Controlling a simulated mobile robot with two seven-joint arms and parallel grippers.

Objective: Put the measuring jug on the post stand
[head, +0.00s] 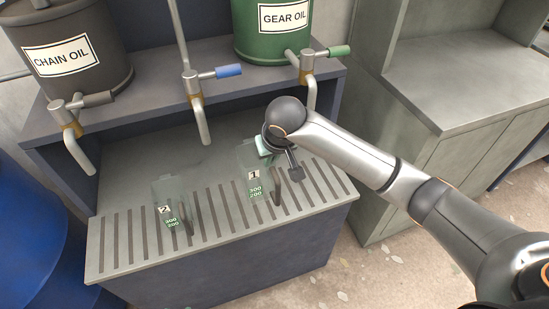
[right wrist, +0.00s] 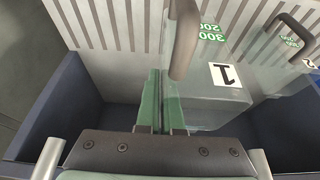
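Two clear measuring jugs stand on the slatted tray. The jug labelled 1 (head: 249,178) is right of the jug labelled 2 (head: 167,206). Jug 1 (right wrist: 215,95), with its green scale marks and dark handle (right wrist: 182,45), also shows in the right wrist view. My right gripper (head: 291,170) is close beside jug 1 on its handle side. Its green fingers (right wrist: 160,100) lie near each other beside the handle, with a narrow gap. Whether they grip the handle is unclear. My left gripper is out of view. I cannot make out a post stand.
The slatted tray (head: 118,243) sits below a shelf with a chain oil drum (head: 75,35) and a green gear oil drum (head: 270,35). Taps (head: 197,105) hang over the tray. A blue barrel (head: 30,240) stands left and a grey cabinet (head: 460,80) right.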

